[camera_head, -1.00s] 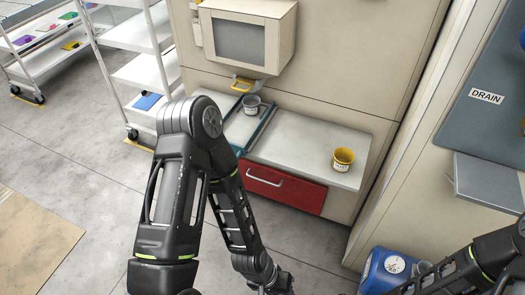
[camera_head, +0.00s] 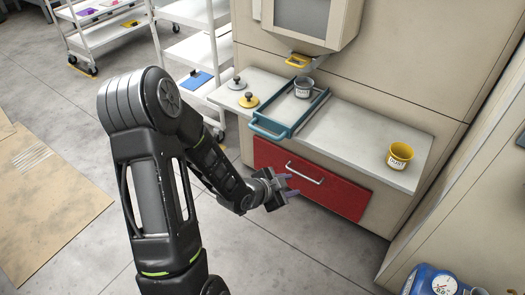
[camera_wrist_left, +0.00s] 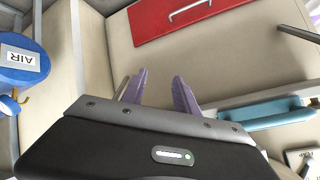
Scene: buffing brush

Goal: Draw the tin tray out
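A shallow tin tray (camera_head: 284,115) with a teal rim lies on the counter, its teal handle (camera_head: 268,131) at the counter's front edge. The handle also shows at the right in the left wrist view (camera_wrist_left: 265,115). A grey labelled cup (camera_head: 303,88) stands in the tray's far part. My left gripper (camera_head: 290,184) is in front of the red drawer, below the handle and apart from it. Its purple fingers (camera_wrist_left: 160,90) are spread with nothing between them. My right gripper is out of view.
The red drawer (camera_head: 335,193) below the counter is closed. A yellow cup (camera_head: 400,156) stands right on the counter; two knobbed weights, one yellow (camera_head: 249,99), one grey (camera_head: 237,83), stand left of the tray. A yellow-handled item (camera_head: 298,62) projects above the tray. A blue canister (camera_head: 433,281) stands lower right.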

